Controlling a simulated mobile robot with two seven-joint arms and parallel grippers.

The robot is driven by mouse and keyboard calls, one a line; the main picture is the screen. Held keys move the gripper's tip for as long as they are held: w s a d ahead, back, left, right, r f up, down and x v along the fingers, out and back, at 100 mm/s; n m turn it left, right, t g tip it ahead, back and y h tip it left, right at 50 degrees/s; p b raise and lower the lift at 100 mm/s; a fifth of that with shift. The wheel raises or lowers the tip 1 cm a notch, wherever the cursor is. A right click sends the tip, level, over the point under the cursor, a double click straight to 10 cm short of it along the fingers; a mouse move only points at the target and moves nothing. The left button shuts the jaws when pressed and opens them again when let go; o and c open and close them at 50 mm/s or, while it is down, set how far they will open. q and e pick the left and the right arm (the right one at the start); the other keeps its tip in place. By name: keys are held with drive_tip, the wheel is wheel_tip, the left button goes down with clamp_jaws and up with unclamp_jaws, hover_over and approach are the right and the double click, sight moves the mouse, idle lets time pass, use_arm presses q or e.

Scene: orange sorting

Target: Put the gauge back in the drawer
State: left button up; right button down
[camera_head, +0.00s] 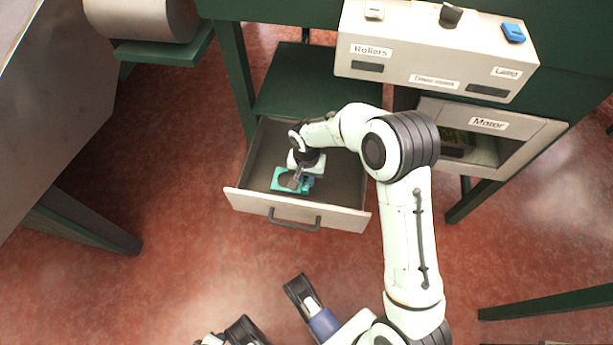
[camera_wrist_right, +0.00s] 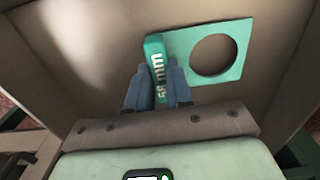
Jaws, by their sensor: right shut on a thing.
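The gauge (camera_head: 278,178) is a flat teal plate with a round hole and a raised handle bar. It is inside the open drawer (camera_head: 338,217), near the drawer's front. In the right wrist view the gauge (camera_wrist_right: 240,35) shows its hole and the white "mm" lettering on its bar; the number is partly covered. My right gripper (camera_head: 297,182) reaches down into the drawer. In the wrist view its two fingers (camera_wrist_right: 158,88) are shut on the bar, with the plate to the right. I cannot tell whether the plate touches the drawer floor. My left gripper does not show clearly.
The drawer is pulled out under the green bench, its handle (camera_head: 294,222) facing the open floor. A control box (camera_head: 435,55) labelled "Rollers" and "Lamp" is above, right of the drawer. An open "Motor" compartment (camera_head: 540,140) is at right. The drawer looks otherwise empty.

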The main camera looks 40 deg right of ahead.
drive_tip(key=shift+f+b, duration=0.3)
drive_tip(key=shift+f, duration=0.3)
idle(0.4)
drive_tip(key=c, duration=0.5)
unclamp_jaws()
drive_tip(key=shift+c, duration=0.2)
drive_tip(key=shift+r, duration=0.1)
drive_tip(key=shift+r+p, duration=2.8)
drive_tip(key=shift+r, duration=1.1)
drive_tip(key=shift+r, duration=0.1)
